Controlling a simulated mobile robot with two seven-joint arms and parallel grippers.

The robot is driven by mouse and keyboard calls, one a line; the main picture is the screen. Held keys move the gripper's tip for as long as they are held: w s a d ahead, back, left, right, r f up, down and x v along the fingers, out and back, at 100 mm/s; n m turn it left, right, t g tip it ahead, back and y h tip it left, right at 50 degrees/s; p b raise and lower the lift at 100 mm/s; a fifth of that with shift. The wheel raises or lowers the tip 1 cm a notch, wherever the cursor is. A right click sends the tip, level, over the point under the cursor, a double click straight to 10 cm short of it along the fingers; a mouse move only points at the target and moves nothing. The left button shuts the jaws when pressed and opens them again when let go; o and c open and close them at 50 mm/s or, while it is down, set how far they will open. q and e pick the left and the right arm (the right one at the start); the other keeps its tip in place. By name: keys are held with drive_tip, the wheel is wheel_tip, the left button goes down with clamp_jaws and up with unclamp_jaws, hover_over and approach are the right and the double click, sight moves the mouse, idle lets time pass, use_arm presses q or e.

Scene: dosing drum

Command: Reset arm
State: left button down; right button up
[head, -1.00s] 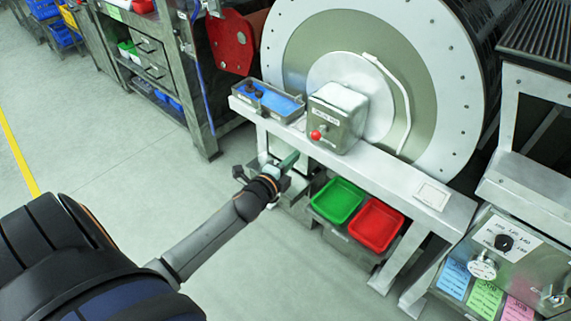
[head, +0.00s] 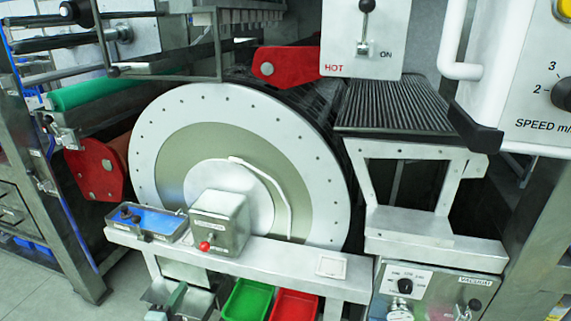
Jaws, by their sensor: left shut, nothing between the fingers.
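A small part of my left gripper (head: 158,313) shows at the bottom edge, left of centre, below the drum's front shelf. It is shut and empty. The rest of my left arm is out of the picture. My right gripper is not in view. The large round drum (head: 160,130), with its white and olive face, stands behind the shelf (head: 290,262).
A metal box with a red knob (head: 218,222) and a tray with blue inside (head: 160,222) stand on the shelf. Green (head: 245,302) and red (head: 294,307) bins sit below it. A control panel (head: 405,285) is at right. A steel frame (head: 50,200) stands at left.

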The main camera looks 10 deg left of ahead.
use_arm(q)
drive_tip(key=s+d+f+n+g+h+p, duration=0.2)
drive_tip(key=s+d+f+n+g+p, duration=0.1)
drive_tip(key=s+d+n, duration=0.4)
drive_tip(key=s+d+f+n+g+h+p, duration=0.2)
drive_tip(key=s+d+f+n, duration=0.3)
drive_tip(key=s, duration=0.8)
drive_tip(key=d+n+g+p, duration=0.1)
drive_tip(key=d+n, duration=0.1)
drive_tip(key=d, duration=0.2)
drive_tip(key=shift+s+d+f, duration=0.25)
drive_tip(key=shift+d+f, duration=0.05)
drive_tip(key=shift+d, duration=0.1)
drive_tip(key=shift+d, duration=0.1)
